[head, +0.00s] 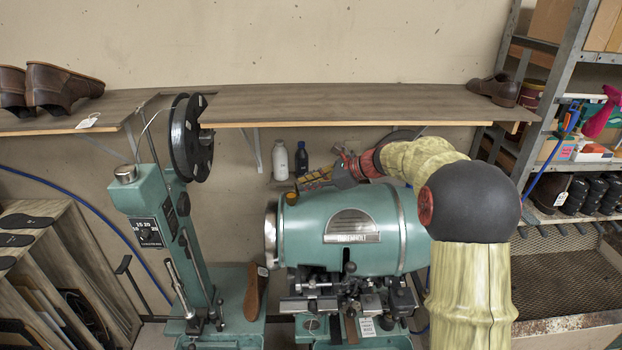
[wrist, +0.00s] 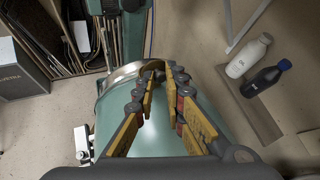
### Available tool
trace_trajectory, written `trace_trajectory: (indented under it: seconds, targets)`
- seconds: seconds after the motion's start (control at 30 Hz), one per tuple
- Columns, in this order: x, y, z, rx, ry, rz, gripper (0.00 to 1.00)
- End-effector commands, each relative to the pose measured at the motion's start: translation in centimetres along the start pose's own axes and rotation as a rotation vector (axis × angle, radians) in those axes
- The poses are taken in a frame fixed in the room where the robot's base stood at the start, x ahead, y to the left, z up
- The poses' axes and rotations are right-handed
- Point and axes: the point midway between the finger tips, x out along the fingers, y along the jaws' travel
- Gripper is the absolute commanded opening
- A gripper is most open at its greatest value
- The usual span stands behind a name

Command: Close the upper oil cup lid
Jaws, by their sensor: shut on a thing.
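The green stitcher drum (head: 330,230) carries a small amber oil cup with its lid (head: 291,198) at its upper left end. My gripper (head: 303,184) reaches in from the right, just above the drum, with its tips at the cup. In the wrist view my gripper (wrist: 158,85) has its yellow fingers nearly together on a small brownish piece, seemingly the oil cup lid (wrist: 152,66), beside the drum's metal end ring (wrist: 120,74). The fingers partly hide the cup and lid, so the lid's exact angle is unclear.
A long wooden shelf (head: 350,106) runs along the wall behind my arm. A white bottle (wrist: 249,55) and a dark bottle (wrist: 266,78) stand on a small ledge beyond the drum. A green column with a black spool (head: 190,137) stands to the left.

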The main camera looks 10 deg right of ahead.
Motion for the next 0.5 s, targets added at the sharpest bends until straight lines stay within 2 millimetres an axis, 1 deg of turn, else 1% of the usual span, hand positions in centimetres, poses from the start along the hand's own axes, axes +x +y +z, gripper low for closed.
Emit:
trace_trajectory:
  seconds: [0.03, 0.5]
  targets:
    - [-0.2, -0.2, 1.0, -0.025, 0.040, -0.004, 0.00]
    - [1.5, 0.4, 2.7, -0.198, 0.449, -0.007, 0.00]
